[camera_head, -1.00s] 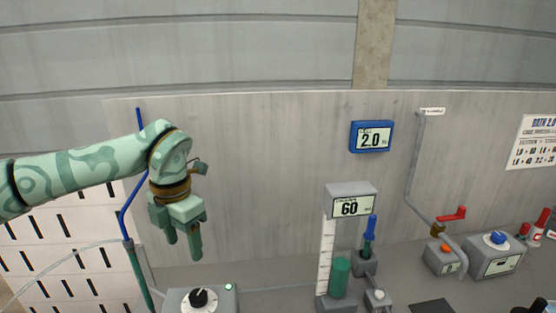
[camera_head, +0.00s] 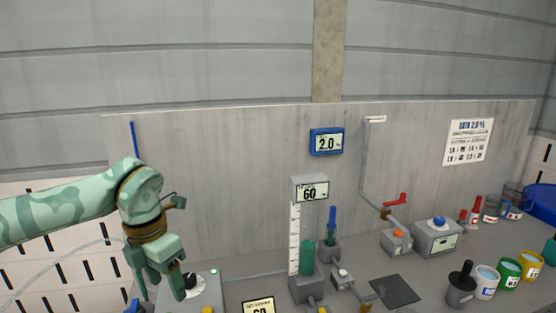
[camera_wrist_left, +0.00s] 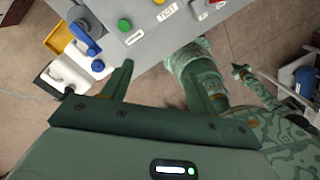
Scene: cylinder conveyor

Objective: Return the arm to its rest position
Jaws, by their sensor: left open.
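My left arm comes in from the left of the head view. Its green gripper (camera_head: 168,285) points down at the lower left, its fingers apart with nothing seen between them. The fingers are in front of a grey box with a black knob (camera_head: 190,281); I cannot tell whether they touch it. In the left wrist view, the two fingers of the gripper (camera_wrist_left: 160,80) are spread wide. My right gripper is not seen in the head view.
A 60 display (camera_head: 311,192) stands over a green cylinder (camera_head: 307,258) at the middle. A blue 2.0 display (camera_head: 326,142) hangs on the back panel. A red-handled valve (camera_head: 395,199), a blue-knobbed box (camera_head: 437,237) and several cups (camera_head: 508,271) are at the right.

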